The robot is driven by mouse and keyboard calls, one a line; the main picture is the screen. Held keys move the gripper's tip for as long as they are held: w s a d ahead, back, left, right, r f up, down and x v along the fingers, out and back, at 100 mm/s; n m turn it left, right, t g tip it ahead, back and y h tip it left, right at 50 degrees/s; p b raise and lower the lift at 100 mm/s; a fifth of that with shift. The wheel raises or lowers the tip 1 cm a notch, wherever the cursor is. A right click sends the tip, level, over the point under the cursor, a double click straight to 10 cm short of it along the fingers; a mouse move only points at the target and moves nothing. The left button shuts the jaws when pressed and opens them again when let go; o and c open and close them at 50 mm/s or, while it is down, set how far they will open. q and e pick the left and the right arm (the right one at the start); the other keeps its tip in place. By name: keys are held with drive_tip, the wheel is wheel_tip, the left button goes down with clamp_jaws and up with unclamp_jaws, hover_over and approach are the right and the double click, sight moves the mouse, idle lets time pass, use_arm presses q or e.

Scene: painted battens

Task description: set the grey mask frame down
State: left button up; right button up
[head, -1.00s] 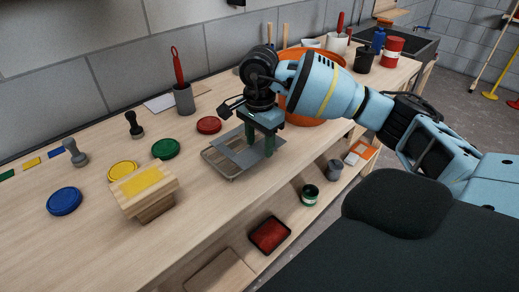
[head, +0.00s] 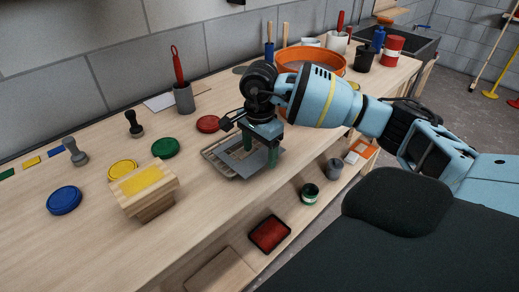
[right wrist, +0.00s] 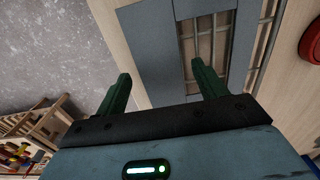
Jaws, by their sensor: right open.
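The grey mask frame (head: 262,167) is a flat plate with a window. It lies flat over the wire rack (head: 208,153) on the bench, its near right side reaching past the rack. In the right wrist view the frame (right wrist: 150,45) fills the top middle, with rack bars showing through its window. My right gripper (head: 260,151) is open just above the frame, fingers pointing down; the fingers (right wrist: 162,88) stand apart with nothing clearly between them. Whether the fingertips touch the frame I cannot tell. My left gripper is out of view.
A wooden block with a yellow top (head: 145,188) stands left on the bench (head: 110,245), near blue (head: 64,200), yellow, green and red (head: 208,124) lids. An orange tub (head: 325,62) stands behind my right arm. A lower shelf holds a red tray (head: 269,234).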

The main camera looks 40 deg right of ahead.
drive_tip(key=shift+r, duration=0.3)
wheel_tip(320, 180, up, 12)
idle(0.3)
drive_tip(key=shift+f, duration=0.15)
idle(0.4)
